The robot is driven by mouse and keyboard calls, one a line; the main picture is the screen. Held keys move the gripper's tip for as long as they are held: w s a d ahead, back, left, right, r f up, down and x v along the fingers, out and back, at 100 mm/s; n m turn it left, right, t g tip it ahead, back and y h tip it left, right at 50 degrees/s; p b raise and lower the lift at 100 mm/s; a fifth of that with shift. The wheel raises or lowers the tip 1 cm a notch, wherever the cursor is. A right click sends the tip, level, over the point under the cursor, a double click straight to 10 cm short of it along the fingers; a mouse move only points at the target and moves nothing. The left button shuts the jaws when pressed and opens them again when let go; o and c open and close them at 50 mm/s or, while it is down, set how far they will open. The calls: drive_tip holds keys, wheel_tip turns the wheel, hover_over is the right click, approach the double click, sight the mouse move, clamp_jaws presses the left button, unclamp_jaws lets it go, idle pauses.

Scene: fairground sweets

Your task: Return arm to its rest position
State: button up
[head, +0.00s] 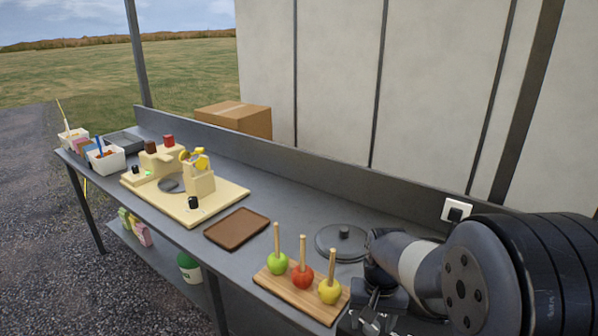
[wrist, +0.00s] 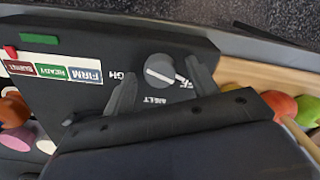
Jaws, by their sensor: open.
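My gripper (head: 374,312) is low at the right of the counter, beside the board of apples, with my arm coming in from the right edge. In the wrist view my gripper (wrist: 161,70) is open. Its two fingers stand apart on either side of a grey dial knob (wrist: 160,72) with a white pointer line, on a dark panel (wrist: 125,55). Nothing shows held. The fingers look clear of the knob, but I cannot tell their height above it. In the head view my arm hides this panel.
A wooden board (head: 293,303) holds green, red and yellow apples on sticks close left of my gripper. A round dark lid (head: 340,243) lies behind. A brown tray (head: 237,229) and cream machine base (head: 165,205) are further left. The raised back edge (head: 290,165) borders the counter.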

drive_tip(key=m, duration=0.6)
drive_tip(key=shift+b, duration=0.35)
drive_tip(key=shift+s, duration=0.1)
